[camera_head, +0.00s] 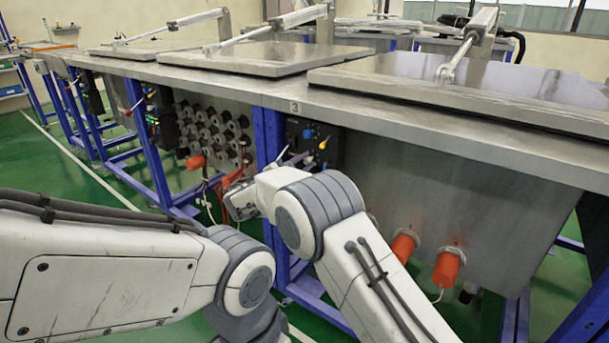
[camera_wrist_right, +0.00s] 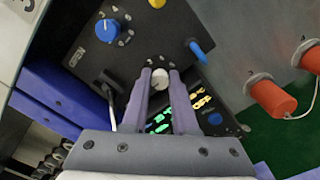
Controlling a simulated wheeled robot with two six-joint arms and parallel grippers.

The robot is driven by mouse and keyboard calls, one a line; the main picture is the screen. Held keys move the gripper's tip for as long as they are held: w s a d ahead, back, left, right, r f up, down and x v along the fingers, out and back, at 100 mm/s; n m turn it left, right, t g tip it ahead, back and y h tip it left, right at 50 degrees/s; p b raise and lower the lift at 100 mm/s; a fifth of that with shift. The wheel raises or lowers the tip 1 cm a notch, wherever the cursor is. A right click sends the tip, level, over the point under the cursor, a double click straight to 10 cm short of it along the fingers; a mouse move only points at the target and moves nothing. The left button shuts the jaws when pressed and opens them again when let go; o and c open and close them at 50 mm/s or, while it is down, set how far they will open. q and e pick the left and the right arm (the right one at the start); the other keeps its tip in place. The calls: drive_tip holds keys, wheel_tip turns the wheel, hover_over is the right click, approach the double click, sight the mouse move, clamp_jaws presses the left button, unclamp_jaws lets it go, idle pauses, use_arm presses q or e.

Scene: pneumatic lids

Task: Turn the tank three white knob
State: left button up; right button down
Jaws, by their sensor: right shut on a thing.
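The tank three control panel (camera_head: 328,140) is dark and hangs under the steel table edge, below a label with a 3 (camera_head: 295,107). In the right wrist view the white knob (camera_wrist_right: 160,77) sits on the panel (camera_wrist_right: 130,55) between the tips of my right gripper (camera_wrist_right: 160,78). My right gripper is shut on the knob. In the head view the right gripper (camera_head: 293,159) reaches the panel's lower left, and the knob cannot be made out there. My left arm shows in the head view, but its gripper is not in view.
A blue knob (camera_wrist_right: 107,30), a yellow knob (camera_wrist_right: 157,3) and a blue lever (camera_wrist_right: 198,50) surround the white knob. Lit green displays (camera_wrist_right: 160,122) lie below it. Orange plugs (camera_head: 448,268) stick out of the tank wall. Steel lids (camera_head: 470,90) cover the tanks.

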drive_tip(key=shift+s+a+f+m+b, duration=0.1)
drive_tip(key=shift+f+m+b, duration=0.05)
drive_tip(key=shift+m+b, duration=2)
drive_tip(key=shift+s+a+f+m+b, duration=0.1)
drive_tip(key=shift+m+b, duration=1.35)
drive_tip(key=shift+b, duration=1.25)
drive_tip(key=c, duration=0.7)
unclamp_jaws()
drive_tip(key=shift+w+d+r, duration=0.1)
drive_tip(key=shift+r, duration=0.05)
